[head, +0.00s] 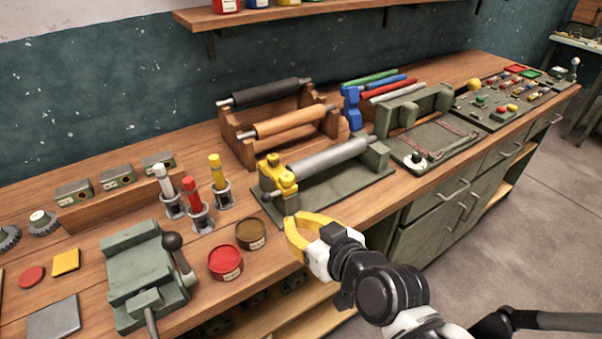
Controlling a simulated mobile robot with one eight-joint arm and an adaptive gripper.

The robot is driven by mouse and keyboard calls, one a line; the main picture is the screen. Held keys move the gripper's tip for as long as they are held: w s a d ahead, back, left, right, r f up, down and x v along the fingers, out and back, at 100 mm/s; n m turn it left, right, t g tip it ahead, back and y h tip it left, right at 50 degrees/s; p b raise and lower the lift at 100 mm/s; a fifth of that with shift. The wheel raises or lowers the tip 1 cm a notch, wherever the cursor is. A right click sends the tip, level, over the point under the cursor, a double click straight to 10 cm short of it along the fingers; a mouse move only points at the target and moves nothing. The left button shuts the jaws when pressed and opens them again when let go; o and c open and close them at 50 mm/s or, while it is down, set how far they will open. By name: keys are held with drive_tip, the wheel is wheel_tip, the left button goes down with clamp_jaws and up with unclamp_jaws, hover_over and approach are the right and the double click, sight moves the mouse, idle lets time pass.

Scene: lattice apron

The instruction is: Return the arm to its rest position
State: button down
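My gripper (297,232) has yellow curved fingers and shows in the head view at the front edge of the wooden workbench. The fingers look spread, with a gap between them and nothing visible inside. They are just right of a brown round tin (251,233) and in front of a roller stand (318,189) with a grey roller and a yellow clamp (279,177). My arm reaches in from the lower right, bent and extended over the bench edge.
A red tin (226,262), a green vise-like press (143,275) with a black-knobbed lever, and several coloured upright tools stand to the left. A wooden rack (240,145) holds rollers behind. A control panel (497,99) is at far right. Open floor (520,210) lies right of the bench.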

drive_tip(key=s+d+m+g+h, duration=0.2)
drive_tip(key=s+d+m+h, duration=0.1)
drive_tip(key=d, duration=0.8)
drive_tip(key=s+d+m+g+h, duration=0.2)
drive_tip(key=s+d+m+h, duration=0.1)
drive_tip(key=d, duration=0.8)
drive_tip(key=shift+s+d+r+m+h, duration=0.3)
drive_tip(key=shift+s+r+h, duration=0.2)
drive_tip(key=shift+h, duration=0.3)
